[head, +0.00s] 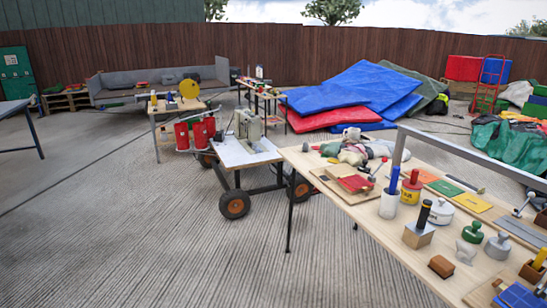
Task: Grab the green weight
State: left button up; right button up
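The green weight (472,232) stands upright on the wooden table (405,258) at the right of the head view. It is a small squat piece with a knob on top. A similar grey-green weight (498,248) stands just to its right and nearer. Neither of my grippers is in view.
Around the weight are a white lidded pot (441,212), a wooden block with a black handle (418,236), a pale grey piece (466,252) and a brown block (441,266). A metal rail (480,160) rises behind. Open ribbed floor (180,250) lies left of the table.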

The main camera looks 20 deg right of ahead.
aim_at(473, 234)
jog(key=i+j+z, duration=0.15)
jog(key=i+z, duration=0.2)
jog(key=i, duration=0.8)
jog(key=i+l, duration=0.1)
jog(key=i, duration=0.35)
jog(key=i+l+u, duration=0.15)
jog(key=i, duration=0.35)
jog(key=u, duration=6.5)
